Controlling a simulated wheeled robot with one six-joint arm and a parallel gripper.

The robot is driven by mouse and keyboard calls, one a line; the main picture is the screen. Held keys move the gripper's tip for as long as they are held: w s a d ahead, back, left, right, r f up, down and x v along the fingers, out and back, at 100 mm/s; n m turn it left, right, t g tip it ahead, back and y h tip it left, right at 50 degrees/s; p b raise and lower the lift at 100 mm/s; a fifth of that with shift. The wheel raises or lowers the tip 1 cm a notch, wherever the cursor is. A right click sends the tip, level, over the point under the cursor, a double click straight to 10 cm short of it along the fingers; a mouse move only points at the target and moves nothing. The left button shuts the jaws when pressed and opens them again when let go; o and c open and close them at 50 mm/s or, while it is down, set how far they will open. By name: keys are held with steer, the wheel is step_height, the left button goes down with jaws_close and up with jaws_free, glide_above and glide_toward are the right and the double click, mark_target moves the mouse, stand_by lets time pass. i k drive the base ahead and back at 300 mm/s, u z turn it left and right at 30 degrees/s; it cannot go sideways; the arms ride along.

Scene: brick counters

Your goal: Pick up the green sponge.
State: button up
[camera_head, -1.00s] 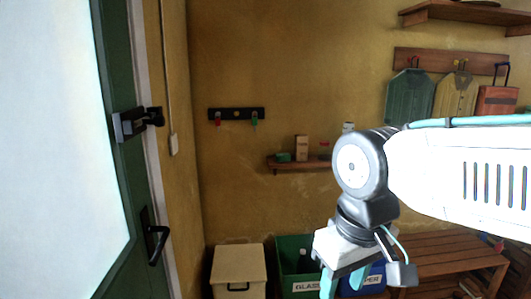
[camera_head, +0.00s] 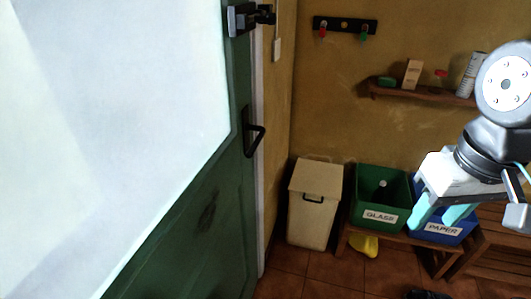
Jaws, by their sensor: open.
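A small green block, which looks like the green sponge (camera_head: 387,81), lies at the left end of the wooden wall shelf (camera_head: 425,94). My gripper (camera_head: 437,219) is at the right of the view, pointing down, with its two teal fingers apart and nothing seen between them. It shows in front of the blue bin, below and to the right of the green block and well apart from it.
A tan box (camera_head: 411,73), a small red item (camera_head: 440,73) and a pale cylinder (camera_head: 470,75) share the shelf. Below stand a beige lidded bin (camera_head: 314,205), a green GLASS bin (camera_head: 368,205) and a blue PAPER bin (camera_head: 438,233). A green door (camera_head: 190,225) fills the left. Some tiled floor is clear.

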mark_target(391, 82)
steer(key=z, duration=0.45)
steer(key=i, duration=2.05)
steer(key=z, duration=0.2)
